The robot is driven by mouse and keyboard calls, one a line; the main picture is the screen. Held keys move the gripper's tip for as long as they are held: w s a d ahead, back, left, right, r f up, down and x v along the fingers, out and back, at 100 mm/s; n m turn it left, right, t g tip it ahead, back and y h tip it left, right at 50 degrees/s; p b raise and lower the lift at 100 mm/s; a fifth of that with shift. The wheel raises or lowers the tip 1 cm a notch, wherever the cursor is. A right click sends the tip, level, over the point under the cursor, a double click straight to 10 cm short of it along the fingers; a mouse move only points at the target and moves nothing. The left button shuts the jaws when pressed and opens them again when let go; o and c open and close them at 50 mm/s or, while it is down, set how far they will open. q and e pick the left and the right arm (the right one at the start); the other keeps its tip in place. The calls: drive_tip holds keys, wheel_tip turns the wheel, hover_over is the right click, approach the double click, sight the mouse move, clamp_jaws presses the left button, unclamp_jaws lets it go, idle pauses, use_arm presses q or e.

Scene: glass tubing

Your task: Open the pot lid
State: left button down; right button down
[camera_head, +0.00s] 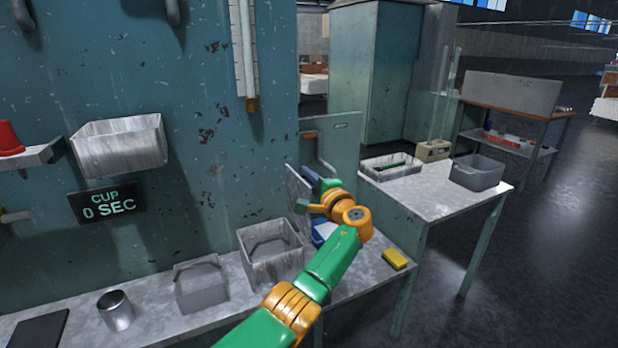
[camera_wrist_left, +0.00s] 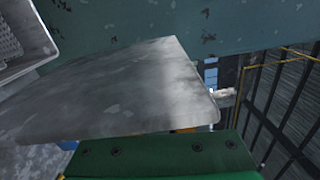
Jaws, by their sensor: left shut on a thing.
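My left arm comes in from the bottom of the head view, and my left gripper (camera_head: 316,188) is at the right end of the wall bench. It is shut on a flat grey metal plate (camera_head: 298,191), which looks like the lid, held tilted on edge. The plate fills the middle of the left wrist view (camera_wrist_left: 120,90); the fingertips are hidden behind it. A square grey metal container (camera_head: 284,262), possibly the pot, stands open-topped on the bench below and left of the gripper, apart from the plate. My right gripper is not in view.
On the bench are a lower grey box (camera_head: 201,287), a metal cup (camera_head: 116,311), a dark flat pad (camera_head: 40,330) and a yellow sponge (camera_head: 395,259). A metal bin (camera_head: 120,148) hangs on the wall above a "CUP 0 SEC" sign (camera_head: 107,204). A side table (camera_head: 437,192) stands right.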

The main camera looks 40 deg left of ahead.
use_arm(q)
drive_tip(key=shift+w+r, duration=0.1)
drive_tip(key=shift+r, duration=0.15)
drive_tip(key=c, duration=1)
unclamp_jaws()
drive_tip(key=shift+o, duration=0.6)
drive_tip(key=shift+a+f, duration=0.1)
drive_tip(key=shift+f, duration=0.1)
drive_tip(key=b+v, duration=0.1)
drive_tip(key=v, duration=0.6)
